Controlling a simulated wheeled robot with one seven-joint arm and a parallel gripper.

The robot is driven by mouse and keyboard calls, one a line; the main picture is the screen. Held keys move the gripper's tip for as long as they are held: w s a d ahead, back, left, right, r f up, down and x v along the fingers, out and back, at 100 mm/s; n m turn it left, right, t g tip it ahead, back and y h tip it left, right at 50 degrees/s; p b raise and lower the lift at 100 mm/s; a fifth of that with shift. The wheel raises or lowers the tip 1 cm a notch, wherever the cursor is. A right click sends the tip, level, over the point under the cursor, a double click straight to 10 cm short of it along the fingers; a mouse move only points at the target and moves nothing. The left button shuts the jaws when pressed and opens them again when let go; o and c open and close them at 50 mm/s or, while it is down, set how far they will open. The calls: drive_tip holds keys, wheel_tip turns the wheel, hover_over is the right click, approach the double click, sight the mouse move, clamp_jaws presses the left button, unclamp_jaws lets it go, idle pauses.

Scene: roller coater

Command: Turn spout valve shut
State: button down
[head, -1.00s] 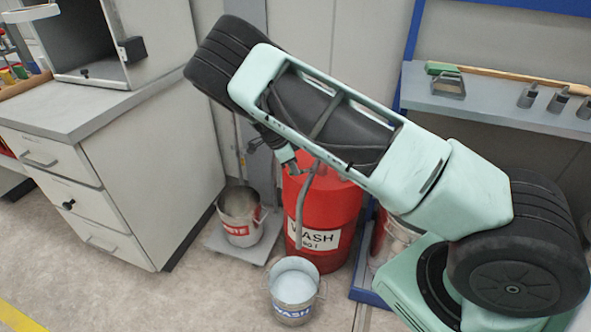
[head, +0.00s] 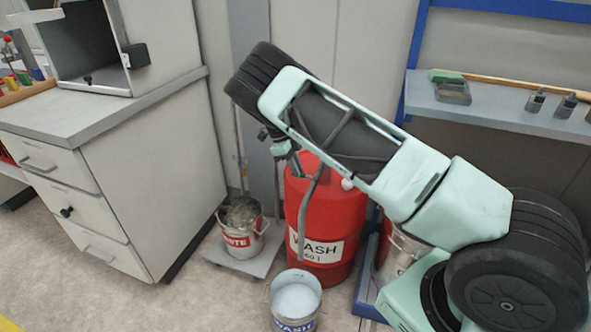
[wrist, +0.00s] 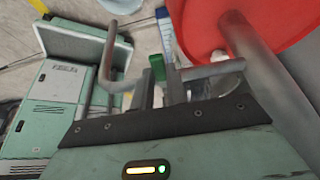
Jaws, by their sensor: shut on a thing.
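The red wash drum (head: 345,215) stands on the floor, with a grey spout pipe (head: 303,215) curving down its front. My gripper (head: 284,150) is at the top of the spout in the head view, small and partly hidden by my arm. In the wrist view my gripper (wrist: 163,92) is shut around the base of a small green-tipped valve handle (wrist: 157,67), beside a grey pipe (wrist: 215,69). The exact contact is hard to see. The drum's red top (wrist: 285,18) is at upper right. A wash bucket (head: 295,318) stands below the spout end.
A bucket with a red label (head: 240,241) stands on a low grey platform left of the drum. A grey drawer cabinet (head: 145,170) is further left. A blue-framed shelf (head: 490,112) with tools is at right. Floor at the front left is clear.

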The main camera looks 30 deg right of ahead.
idle(0.4)
drive_tip(key=c, duration=1.4)
unclamp_jaws()
drive_tip(key=shift+r, duration=0.1)
drive_tip(key=v, duration=1.7)
drive_tip(key=shift+r, duration=0.15)
drive_tip(key=shift+a, duration=0.1)
